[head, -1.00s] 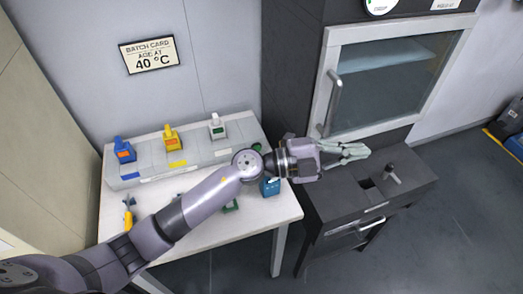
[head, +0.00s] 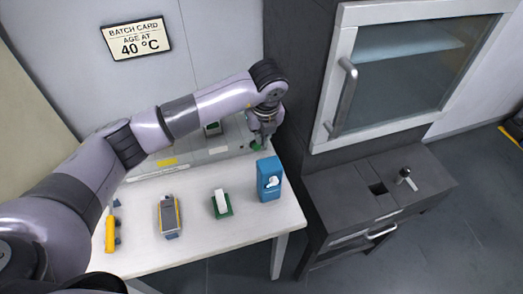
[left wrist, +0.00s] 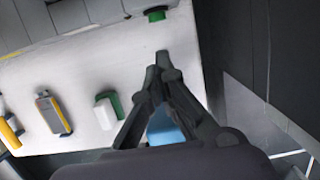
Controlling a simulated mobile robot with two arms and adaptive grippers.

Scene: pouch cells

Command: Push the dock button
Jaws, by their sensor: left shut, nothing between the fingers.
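The round green dock button (head: 256,146) is at the right end of the long grey dock (head: 190,160) at the back of the white table. My left gripper (head: 265,138) points down right by the button and partly covers it. In the left wrist view the green button (left wrist: 156,14) shows at the top, beyond the fingertips (left wrist: 163,62), with a gap in the picture between them. The gripper is shut and empty. Whether it touches the button cannot be told in the head view. My right gripper is not in view.
On the white table (head: 195,250) stand a blue box-shaped item (head: 269,179), a white and green item (head: 222,203), a grey and yellow item (head: 169,215) and a yellow tool (head: 110,233). A dark cabinet (head: 335,190) with a lever stands right. My arm hides much of the dock.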

